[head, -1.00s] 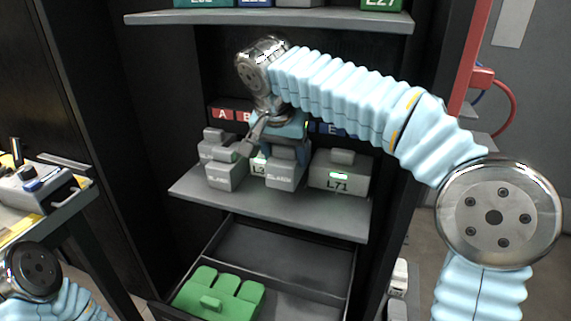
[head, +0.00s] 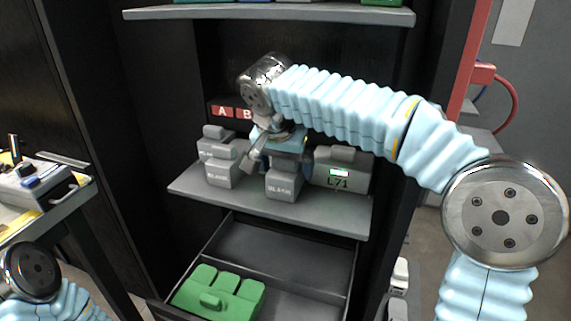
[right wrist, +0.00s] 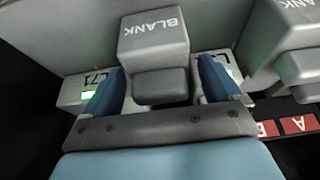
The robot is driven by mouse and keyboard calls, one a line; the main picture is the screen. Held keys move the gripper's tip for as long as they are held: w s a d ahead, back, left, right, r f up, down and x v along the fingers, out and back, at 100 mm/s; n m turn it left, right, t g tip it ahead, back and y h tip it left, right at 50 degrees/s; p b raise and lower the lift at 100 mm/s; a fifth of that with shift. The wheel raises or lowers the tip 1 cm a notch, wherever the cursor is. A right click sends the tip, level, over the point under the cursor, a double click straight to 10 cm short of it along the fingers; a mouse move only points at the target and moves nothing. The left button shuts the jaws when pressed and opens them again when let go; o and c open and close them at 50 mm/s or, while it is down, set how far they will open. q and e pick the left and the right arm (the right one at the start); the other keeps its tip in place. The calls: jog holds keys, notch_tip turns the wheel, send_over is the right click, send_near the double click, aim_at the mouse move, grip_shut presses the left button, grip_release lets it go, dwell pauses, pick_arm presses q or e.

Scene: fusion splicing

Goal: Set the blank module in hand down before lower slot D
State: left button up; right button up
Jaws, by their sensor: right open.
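The grey blank module (head: 284,184) appears to stand on the lower shelf (head: 320,218), in front of the row and just left of the module marked L71 (head: 342,178). My right gripper (head: 279,150) is above and behind it. In the right wrist view, the blank module (right wrist: 153,38) has its handle between the blue fingers of my right gripper (right wrist: 162,88). The fingers are open, with a gap on each side of the handle. The slot D label is hidden behind my arm and gripper. My left arm shows at lower left, but its gripper is out of view.
Another blank module (head: 221,173) stands to the left, with a further grey module (head: 213,146) behind it. Red labels A and B (head: 231,112) mark the back. Below, an open drawer (head: 284,256) holds a green piece (head: 218,292). The shelf's front right is clear.

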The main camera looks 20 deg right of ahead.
jog(key=shift+r, duration=0.15)
jog(key=shift+r, duration=0.25)
jog(key=v, duration=0.3)
jog(key=p+v, duration=0.1)
jog(key=v, duration=0.1)
jog(key=shift+s+a+f, duration=0.1)
jog(key=shift+s+a, duration=0.2)
jog(key=s+a+b, duration=0.1)
jog(key=s+a, duration=0.5)
jog(key=s, duration=0.3)
jog(key=shift+s+f+b, duration=0.15)
jog(key=shift+s+b, duration=0.05)
jog(key=shift+b, duration=0.1)
jog(key=shift+a, duration=0.15)
